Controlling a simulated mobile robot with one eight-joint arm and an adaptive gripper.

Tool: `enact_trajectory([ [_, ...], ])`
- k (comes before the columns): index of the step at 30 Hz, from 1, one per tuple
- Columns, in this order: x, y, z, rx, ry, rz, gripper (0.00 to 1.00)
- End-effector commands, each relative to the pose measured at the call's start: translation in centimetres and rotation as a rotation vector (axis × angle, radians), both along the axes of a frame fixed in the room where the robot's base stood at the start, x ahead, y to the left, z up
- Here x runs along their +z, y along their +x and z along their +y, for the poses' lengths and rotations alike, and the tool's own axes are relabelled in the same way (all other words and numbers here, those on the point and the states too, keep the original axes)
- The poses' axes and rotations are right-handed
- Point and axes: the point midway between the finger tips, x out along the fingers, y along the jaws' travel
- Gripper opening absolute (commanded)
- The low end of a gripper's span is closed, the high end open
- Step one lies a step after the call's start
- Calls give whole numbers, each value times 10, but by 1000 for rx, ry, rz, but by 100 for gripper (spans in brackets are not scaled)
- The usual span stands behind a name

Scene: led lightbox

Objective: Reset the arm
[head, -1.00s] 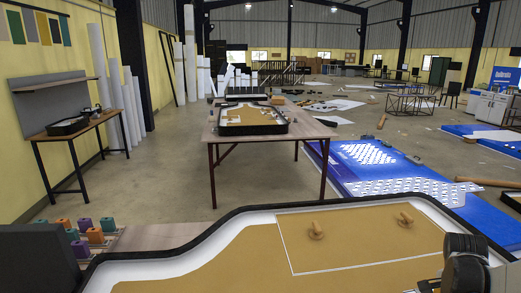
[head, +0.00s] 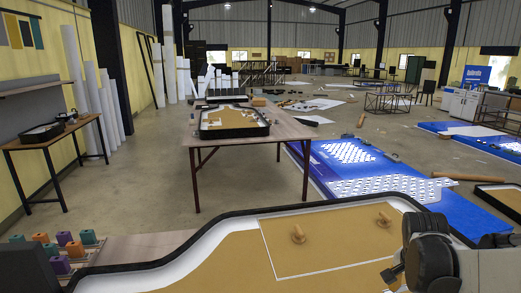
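My gripper (head: 392,272) shows at the lower right of the head view, beside my dark wrist joint and over the right part of the near lightbox. Its fingers are small and partly cut off, so I cannot tell whether they are open or shut. The near lightbox (head: 190,248) has a black rim, white inner walls and a tan floor. A tan panel (head: 330,243) with a white outline lies in it, with two wooden knobs (head: 298,234) standing on it. The gripper is right of and nearer than the knobs.
Several coloured blocks (head: 64,238) stand at the lower left by the lightbox. A wooden table (head: 290,128) with another lightbox (head: 234,122) stands beyond. A side table (head: 55,140) is by the left wall. Blue panels (head: 360,190) lie on the floor at right.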

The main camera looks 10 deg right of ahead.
Motion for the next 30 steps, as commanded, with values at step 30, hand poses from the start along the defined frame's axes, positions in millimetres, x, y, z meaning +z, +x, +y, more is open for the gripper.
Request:
enact_trajectory([
  [30, 86, -72, 237, 1161, -246, -277, 49],
])
